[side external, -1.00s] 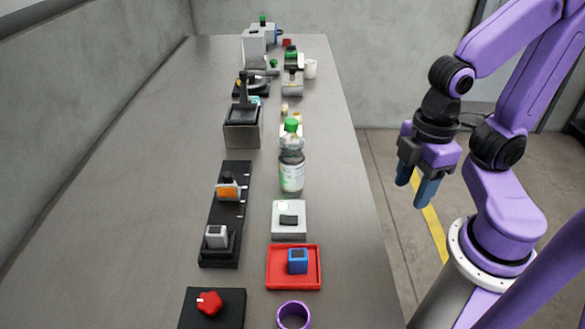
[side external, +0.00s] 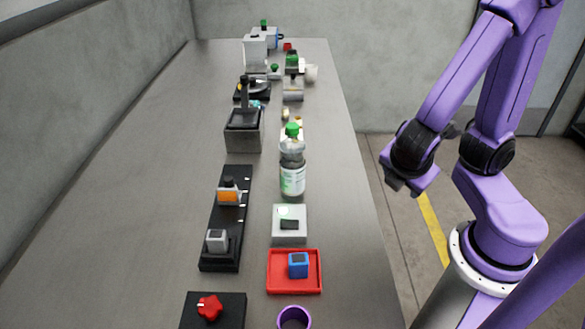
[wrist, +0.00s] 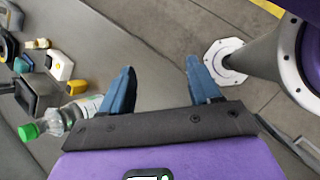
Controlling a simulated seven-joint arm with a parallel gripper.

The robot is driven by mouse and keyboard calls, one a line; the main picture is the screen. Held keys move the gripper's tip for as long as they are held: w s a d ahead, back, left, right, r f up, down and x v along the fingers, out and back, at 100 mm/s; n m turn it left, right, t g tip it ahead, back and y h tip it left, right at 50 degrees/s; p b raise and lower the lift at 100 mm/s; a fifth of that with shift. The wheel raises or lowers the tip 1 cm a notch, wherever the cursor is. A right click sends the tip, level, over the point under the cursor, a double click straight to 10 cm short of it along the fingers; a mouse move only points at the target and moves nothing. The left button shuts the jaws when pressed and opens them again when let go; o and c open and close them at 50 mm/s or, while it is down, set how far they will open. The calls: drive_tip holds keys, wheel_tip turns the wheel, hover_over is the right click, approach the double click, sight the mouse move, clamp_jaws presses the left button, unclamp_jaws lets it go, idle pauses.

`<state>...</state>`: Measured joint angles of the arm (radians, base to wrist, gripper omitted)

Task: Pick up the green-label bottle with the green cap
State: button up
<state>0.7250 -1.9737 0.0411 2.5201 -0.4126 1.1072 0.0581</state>
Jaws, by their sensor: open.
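The green-label bottle (side external: 292,172) is clear with a green cap (side external: 292,130) and a white and green label. It stands upright on the grey table, near its right edge. In the wrist view the bottle (wrist: 62,121) is at the left, partly hidden behind my gripper's body. My gripper shows in the wrist view (wrist: 160,88) with its two blue fingers apart and nothing between them. In the side view my wrist is off the table, to the right of the bottle, and the fingers are hidden there. My gripper does not touch the bottle.
A white block device (side external: 289,224) and a red tray (side external: 294,286) with a blue block (side external: 298,265) stand in front of the bottle. A black rail (side external: 212,256) and a grey box device (side external: 243,140) are to its left. More devices stand behind. The table's left side is clear.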

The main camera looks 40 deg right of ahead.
drive_tip(key=w+n+t+h, duration=0.3)
drive_tip(key=w, duration=0.1)
drive_tip(key=n+t+y, duration=0.5)
drive_tip(key=n+t, duration=0.7)
drive_tip(key=n, duration=0.1)
approach(297, 137)
drive_tip(key=shift+h, duration=0.3)
drive_tip(key=x, duration=0.7)
drive_tip(key=shift+w+a, duration=0.15)
drive_tip(key=shift+w, duration=0.1)
drive_tip(key=shift+x, duration=2.95)
drive_tip(key=shift+a+f, duration=0.1)
clamp_jaws()
